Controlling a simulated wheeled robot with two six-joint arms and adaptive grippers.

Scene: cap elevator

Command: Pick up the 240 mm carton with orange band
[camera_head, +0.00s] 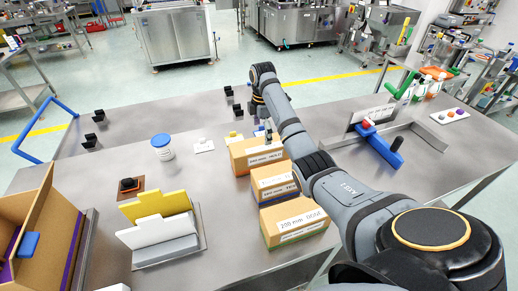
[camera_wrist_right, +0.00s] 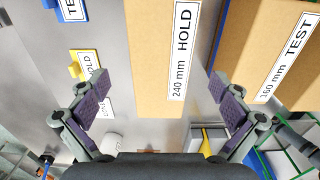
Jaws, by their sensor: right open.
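The carton labelled 240 mm HOLD (camera_wrist_right: 155,50) is a brown box in the right wrist view, with its white label facing the camera. In the head view, the rear carton (camera_head: 245,158) of a row of three has a label ending in HOLD; I cannot clearly make out an orange band on it. My right gripper (camera_wrist_right: 163,88) is open, its fingers on either side of the 240 mm carton in the picture; I cannot tell whether they touch it. In the head view my right arm reaches over the row. My left gripper is not in view.
The 160 mm TEST carton (camera_wrist_right: 265,45) is close beside the right finger. The front carton (camera_head: 293,222) has a green band. A metal tray (camera_head: 400,140) is to the right.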

